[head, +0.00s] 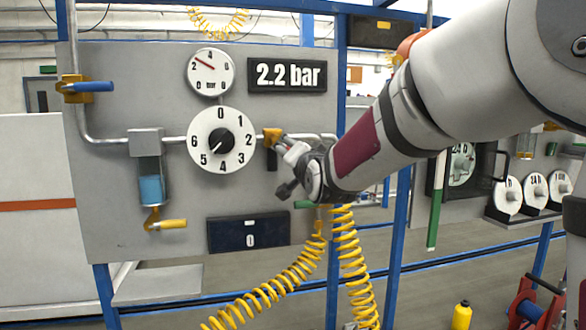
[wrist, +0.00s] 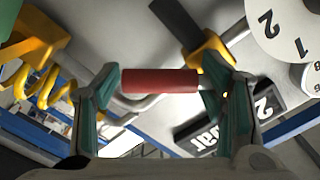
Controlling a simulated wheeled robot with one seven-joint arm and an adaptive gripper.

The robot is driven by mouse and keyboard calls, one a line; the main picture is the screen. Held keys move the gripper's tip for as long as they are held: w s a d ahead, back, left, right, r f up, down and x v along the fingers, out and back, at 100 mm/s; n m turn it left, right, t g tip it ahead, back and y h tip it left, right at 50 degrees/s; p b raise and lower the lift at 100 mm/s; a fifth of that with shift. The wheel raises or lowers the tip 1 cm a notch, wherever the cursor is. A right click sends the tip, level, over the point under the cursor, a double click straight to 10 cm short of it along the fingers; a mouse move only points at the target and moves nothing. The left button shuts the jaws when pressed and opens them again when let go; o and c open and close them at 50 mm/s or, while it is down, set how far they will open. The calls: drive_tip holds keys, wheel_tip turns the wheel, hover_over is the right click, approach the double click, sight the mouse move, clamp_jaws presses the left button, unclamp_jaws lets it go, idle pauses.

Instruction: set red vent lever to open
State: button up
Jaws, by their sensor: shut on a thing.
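The red vent lever (wrist: 160,81) shows in the wrist view as a short red cylinder lying level between the two fingers. My gripper (wrist: 165,92) is shut on it, with one green-padded finger at each end. In the head view my gripper (head: 293,168) is at the panel's right edge, beside a yellow valve body (head: 272,137) with a black handle (head: 271,160) hanging down. The red lever cannot be made out in the head view. Its pivot is hard to tell in the wrist view.
The grey panel (head: 110,220) carries a round dial (head: 221,140), a small gauge (head: 210,72), a 2.2 bar display (head: 287,75), a blue lever (head: 92,87) and a yellow lever (head: 170,224). Yellow coiled hoses (head: 345,245) hang below my gripper. Blue frame posts stand close by.

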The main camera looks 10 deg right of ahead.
drive_tip(key=shift+a+f+m+b, duration=0.3)
drive_tip(key=shift+a+m+b, duration=0.35)
drive_tip(key=shift+m+b, duration=1.05)
drive_tip(key=shift+a+f+m+b, duration=0.25)
drive_tip(key=shift+a+m+b, duration=0.4)
drive_tip(key=shift+m+b, duration=1.05)
drive_tip(key=shift+a+f+m+b, duration=0.3)
drive_tip(key=shift+a+m+b, duration=0.35)
drive_tip(key=shift+m+b, duration=1.05)
drive_tip(key=shift+n+b, duration=0.4)
drive_tip(key=shift+b, duration=0.1)
drive_tip(key=o, duration=1.7)
drive_tip(key=s, duration=1.2)
